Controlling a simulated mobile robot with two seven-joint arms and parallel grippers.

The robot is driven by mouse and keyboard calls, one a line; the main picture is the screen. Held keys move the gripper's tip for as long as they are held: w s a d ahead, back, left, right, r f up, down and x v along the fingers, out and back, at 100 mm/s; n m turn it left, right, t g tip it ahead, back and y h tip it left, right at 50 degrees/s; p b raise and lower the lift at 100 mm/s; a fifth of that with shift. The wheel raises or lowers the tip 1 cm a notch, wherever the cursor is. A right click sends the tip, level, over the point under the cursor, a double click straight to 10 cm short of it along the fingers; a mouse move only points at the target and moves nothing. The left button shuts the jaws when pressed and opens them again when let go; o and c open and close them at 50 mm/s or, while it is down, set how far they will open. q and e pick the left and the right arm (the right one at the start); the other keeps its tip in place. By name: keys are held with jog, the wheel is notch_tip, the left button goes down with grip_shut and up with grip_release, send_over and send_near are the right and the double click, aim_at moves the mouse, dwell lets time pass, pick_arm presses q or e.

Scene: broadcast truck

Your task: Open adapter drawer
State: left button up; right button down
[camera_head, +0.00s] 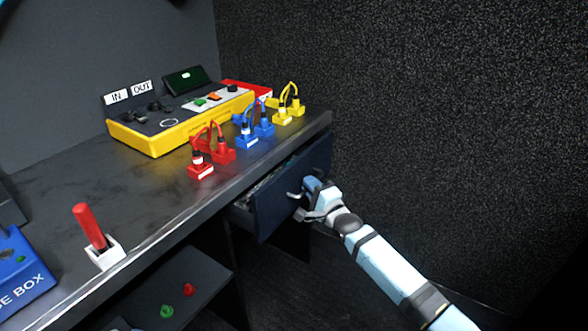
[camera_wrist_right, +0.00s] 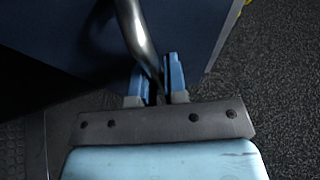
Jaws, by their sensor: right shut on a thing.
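The adapter drawer (camera_head: 272,206) is a dark blue-fronted drawer under the desk top, pulled partly out, with a strip of its inside showing behind the front. My right gripper (camera_head: 308,193) is at the drawer front. In the right wrist view, its two blue fingers (camera_wrist_right: 160,80) are shut on the curved metal drawer handle (camera_wrist_right: 133,30), which passes between them. The drawer front (camera_wrist_right: 70,35) fills the upper left of that view. What lies in the drawer cannot be made out. My left gripper is not in view.
On the desk (camera_head: 75,173) stand a yellow-edged console (camera_head: 165,130) and red (camera_head: 200,168), blue (camera_head: 247,138) and yellow (camera_head: 283,115) cabled plugs. A red-handled tool (camera_head: 90,228) stands in a white holder. A lower shelf (camera_head: 150,290) holds small coloured pieces. Open floor lies right.

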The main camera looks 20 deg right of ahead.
pick_arm(q)
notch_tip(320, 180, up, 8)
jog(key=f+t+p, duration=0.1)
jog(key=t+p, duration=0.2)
jog(key=p, duration=0.1)
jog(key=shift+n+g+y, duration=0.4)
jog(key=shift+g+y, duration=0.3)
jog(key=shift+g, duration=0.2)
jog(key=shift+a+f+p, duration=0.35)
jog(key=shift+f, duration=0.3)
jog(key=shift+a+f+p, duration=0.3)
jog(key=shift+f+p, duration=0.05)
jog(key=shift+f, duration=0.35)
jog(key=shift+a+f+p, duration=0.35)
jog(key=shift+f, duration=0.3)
pick_arm(e)
jog(key=s+d, duration=0.9)
jog(key=s, duration=0.3)
jog(key=shift+s+d, duration=0.25)
jog(key=shift+d, duration=0.15)
jog(key=c, duration=1.5)
grip_release()
jog(key=shift+o, duration=0.2)
